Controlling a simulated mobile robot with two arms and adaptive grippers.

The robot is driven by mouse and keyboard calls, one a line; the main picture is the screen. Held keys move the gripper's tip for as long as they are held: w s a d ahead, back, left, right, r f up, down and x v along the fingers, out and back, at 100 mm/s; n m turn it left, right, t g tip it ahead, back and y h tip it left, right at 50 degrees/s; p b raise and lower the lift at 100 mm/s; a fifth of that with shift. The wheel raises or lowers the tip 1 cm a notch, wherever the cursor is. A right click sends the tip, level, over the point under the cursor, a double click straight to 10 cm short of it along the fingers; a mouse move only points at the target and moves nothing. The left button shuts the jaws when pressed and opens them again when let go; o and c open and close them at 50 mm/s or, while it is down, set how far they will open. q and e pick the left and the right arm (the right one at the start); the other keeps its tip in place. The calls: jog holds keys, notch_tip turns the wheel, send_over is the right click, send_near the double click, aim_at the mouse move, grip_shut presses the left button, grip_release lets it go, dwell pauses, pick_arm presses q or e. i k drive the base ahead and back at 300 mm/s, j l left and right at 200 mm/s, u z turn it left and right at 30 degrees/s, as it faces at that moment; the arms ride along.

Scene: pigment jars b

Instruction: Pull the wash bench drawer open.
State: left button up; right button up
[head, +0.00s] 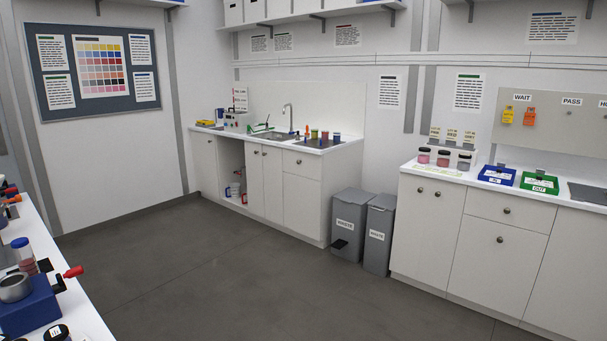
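The wash bench (268,190) stands against the far wall, a white cabinet with a sink and a tall tap (289,115). Its drawer (312,167) is at the upper right of the front, above a plain lower panel, and looks closed. A small dark round knob (300,162) sits on the drawer front. Neither of my grippers shows in the head view, and I am some distance across the floor from the bench.
Two grey waste bins (348,222) (377,236) stand just right of the wash bench. Another counter (425,225) runs along the right. A white worktop (38,236) with jars and a blue device (32,308) is at near left. The grey floor (220,265) between is clear.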

aim_at(318, 158)
jog(key=i+l+z, duration=0.25)
jog(key=i, duration=0.2)
jog(key=i+l+z, duration=0.25)
jog(key=i, duration=0.25)
jog(key=i+u, duration=0.35)
jog(key=i, duration=0.15)
jog(key=i+u, duration=0.35)
jog(key=i, duration=0.15)
jog(key=i+j+u, duration=0.15)
jog(key=i+u, duration=0.25)
jog(key=i, duration=0.45)
jog(key=i+l+u, duration=0.1)
jog(key=i+u, duration=0.25)
jog(key=i, duration=0.5)
